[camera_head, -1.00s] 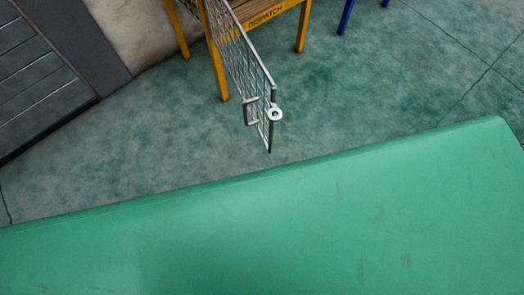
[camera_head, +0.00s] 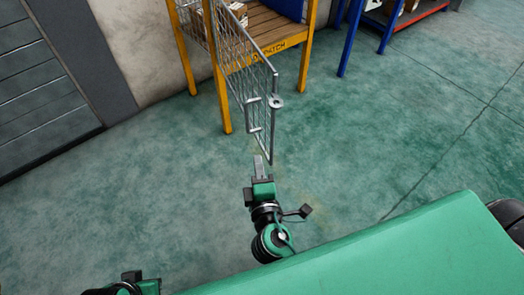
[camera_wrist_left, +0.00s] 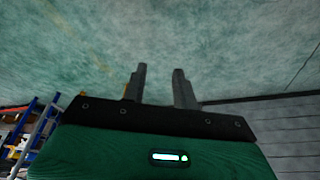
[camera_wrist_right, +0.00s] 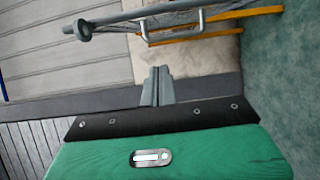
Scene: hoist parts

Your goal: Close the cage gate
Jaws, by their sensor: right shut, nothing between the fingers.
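The cage gate (camera_head: 248,100) is a grey wire-mesh panel hinged at a yellow-framed cage (camera_head: 219,75). It stands swung open, its free edge pointing toward me. A pull handle (camera_head: 252,115) and a round latch plate (camera_head: 276,101) sit near that edge. My right gripper (camera_head: 260,165) is shut and empty, just below the gate's lower free corner in the head view, with no clear contact. In the right wrist view the gate's rail (camera_wrist_right: 150,14) and handle (camera_wrist_right: 172,25) lie beyond the shut fingers (camera_wrist_right: 157,85). My left gripper (camera_wrist_left: 160,85) is open and empty, facing bare floor.
The cage has a wooden shelf (camera_head: 262,48) marked DISPATCH with a blue bin (camera_head: 283,8). A blue and orange rack (camera_head: 400,22) stands back right. A grey shutter (camera_head: 40,95) and wall are at left. The green floor around the gate is clear.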

